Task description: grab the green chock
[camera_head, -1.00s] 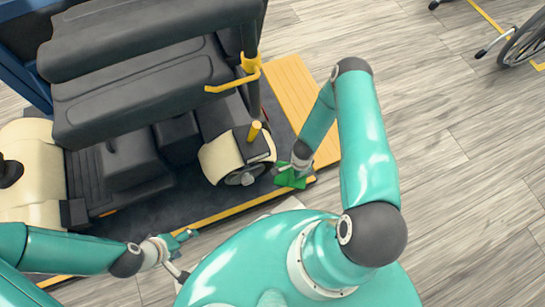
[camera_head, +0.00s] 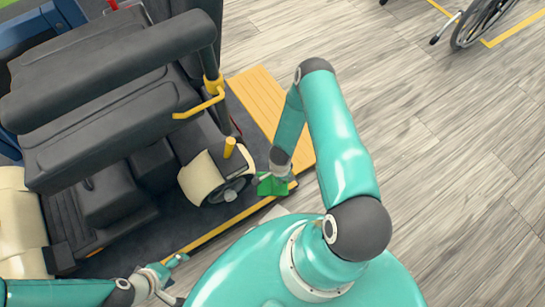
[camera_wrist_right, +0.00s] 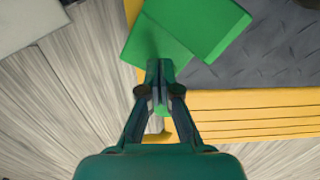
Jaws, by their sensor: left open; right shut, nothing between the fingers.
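The green chock (camera_head: 272,187) lies at the yellow-edged rim of the dark platform, beside the scooter's small wheel. In the right wrist view the chock (camera_wrist_right: 190,30) shows as a green block with a flat plate, just beyond my fingertips. My right gripper (camera_wrist_right: 160,72) is shut with nothing between its fingers. Its tips are right at the chock's near edge; whether they touch it I cannot tell. My left gripper (camera_head: 172,266) is open and empty at the lower left, well away from the chock.
The cream-and-black scooter wheel (camera_head: 215,180) stands close left of the chock. A yellow ribbed ramp (camera_head: 272,105) lies behind it. A black seat (camera_head: 110,105) and yellow handle (camera_head: 203,104) rise at the left.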

